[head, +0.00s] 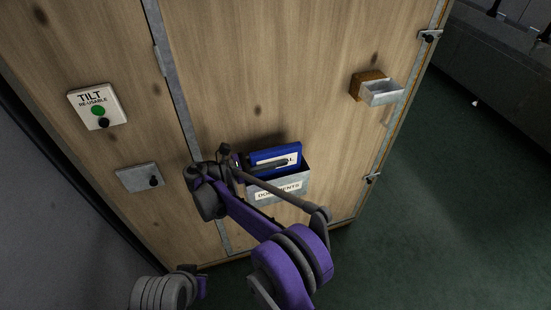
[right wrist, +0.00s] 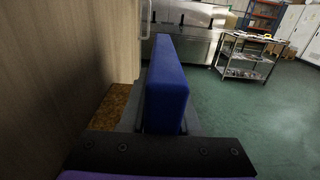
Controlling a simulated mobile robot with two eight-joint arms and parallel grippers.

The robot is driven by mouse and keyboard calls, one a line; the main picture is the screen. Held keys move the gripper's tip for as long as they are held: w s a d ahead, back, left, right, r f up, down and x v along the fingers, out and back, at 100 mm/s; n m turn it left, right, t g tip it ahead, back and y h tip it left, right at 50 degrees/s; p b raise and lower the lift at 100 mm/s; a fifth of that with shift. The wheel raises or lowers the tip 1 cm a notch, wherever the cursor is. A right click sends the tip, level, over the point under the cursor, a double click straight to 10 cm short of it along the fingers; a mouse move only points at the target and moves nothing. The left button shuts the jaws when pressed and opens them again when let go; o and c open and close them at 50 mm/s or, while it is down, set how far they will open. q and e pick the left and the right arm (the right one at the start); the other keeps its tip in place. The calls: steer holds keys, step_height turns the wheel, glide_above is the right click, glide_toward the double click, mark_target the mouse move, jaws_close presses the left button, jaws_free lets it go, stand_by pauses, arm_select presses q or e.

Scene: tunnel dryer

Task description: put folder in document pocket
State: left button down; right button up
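The blue folder (head: 262,157) stands upright with its lower part inside the grey document pocket (head: 301,183), which is fixed to the wooden panel. Its upper part rises above the pocket rim, with white lettering partly hidden. My right gripper (head: 277,164) reaches in from the left, with a dark finger across the folder's front. In the right wrist view the blue folder (right wrist: 168,88) is end-on, and the fingers appear close against both its sides. The folder's lower edge is hidden by the pocket. A part of my left arm shows at the bottom left; its fingers are not clear.
The wooden panel (head: 255,60) carries a tilt indicator (head: 97,105), a small metal plate (head: 139,177) and a small open holder (head: 382,92). Green floor (head: 440,215) lies open at right. A shelved cart (right wrist: 245,58) stands farther off in the right wrist view.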

steer(key=o, duration=0.3)
steer(key=shift+o, duration=0.2)
steer(key=shift+r, duration=0.45)
steer(key=shift+r+p, duration=0.5)
steer(key=shift+p, duration=0.15)
steer(key=v, duration=0.7)
steer(key=shift+a+f+b, duration=0.25)
steer(key=shift+b, duration=0.1)
